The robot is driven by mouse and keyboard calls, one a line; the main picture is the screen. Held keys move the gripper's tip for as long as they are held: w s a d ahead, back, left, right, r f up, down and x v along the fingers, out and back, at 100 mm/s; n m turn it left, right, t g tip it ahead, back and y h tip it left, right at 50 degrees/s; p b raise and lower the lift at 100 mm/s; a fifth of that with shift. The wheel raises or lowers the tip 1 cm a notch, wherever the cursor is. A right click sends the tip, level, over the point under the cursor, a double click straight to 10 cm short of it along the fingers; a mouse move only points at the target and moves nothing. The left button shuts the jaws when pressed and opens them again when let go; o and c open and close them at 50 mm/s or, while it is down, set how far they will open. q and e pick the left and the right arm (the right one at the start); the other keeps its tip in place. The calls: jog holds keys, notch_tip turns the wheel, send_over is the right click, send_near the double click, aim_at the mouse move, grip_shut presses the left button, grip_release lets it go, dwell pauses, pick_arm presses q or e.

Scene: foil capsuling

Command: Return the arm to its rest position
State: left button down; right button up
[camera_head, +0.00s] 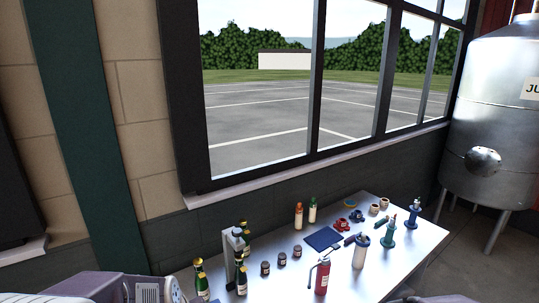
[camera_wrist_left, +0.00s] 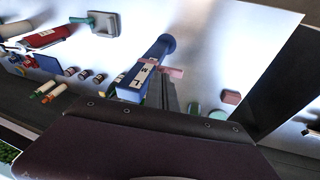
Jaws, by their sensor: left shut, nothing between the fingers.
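My left arm (camera_head: 132,288) comes in low at the left edge of the head view, and its fingers do not show there. In the left wrist view, the dark gripper body fills the bottom, and my left gripper (camera_wrist_left: 168,95) is shut with nothing held. A blue labelled tool (camera_wrist_left: 135,84) appears beside the fingers; whether it touches them cannot be told. No gripper of my right arm shows.
Dark bottles (camera_head: 201,280) stand on the table (camera_head: 285,290) at the left. A steel tank (camera_head: 490,110) stands beyond.

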pick_arm(q)
jog(key=s+f+m+g+b, duration=0.2)
jog(key=s+f+m+b, duration=0.3)
jog(key=s+f+b, duration=0.4)
notch_tip(320, 180, down, 4)
jog(key=shift+s+d+r+g+y+b, duration=0.1)
jog(key=shift+s+d+g+y+b, duration=0.1)
jog(key=shift+g+y+b, duration=0.1)
